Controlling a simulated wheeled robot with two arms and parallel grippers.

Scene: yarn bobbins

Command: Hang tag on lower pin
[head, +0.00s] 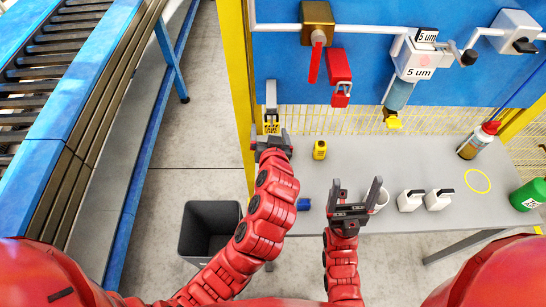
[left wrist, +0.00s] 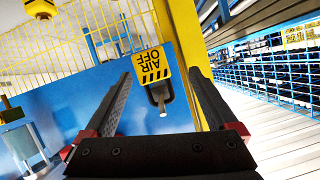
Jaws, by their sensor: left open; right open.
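A yellow tag (left wrist: 155,68) reads "AIR OFF" and has black stripes; its text is upside down in the left wrist view. It sits at a grey hooked pin (left wrist: 163,100) by the blue panel's edge. In the head view the tag (head: 271,128) is beside the yellow post, below a grey fitting (head: 271,96). My left gripper (head: 271,138) is open just in front of the tag, which shows between and beyond its fingers (left wrist: 160,105) with a gap on both sides. My right gripper (head: 355,193) is open and empty above the table. I cannot tell how the tag's hole meets the pin.
The grey table (head: 345,165) holds a yellow item (head: 320,150), a white mug (head: 381,199), two white blocks (head: 410,200), a spray can (head: 478,141) and a green bottle (head: 529,195). A red lock (head: 339,75) and valves are on the blue panel (head: 370,50). A dark bin (head: 209,230) stands left.

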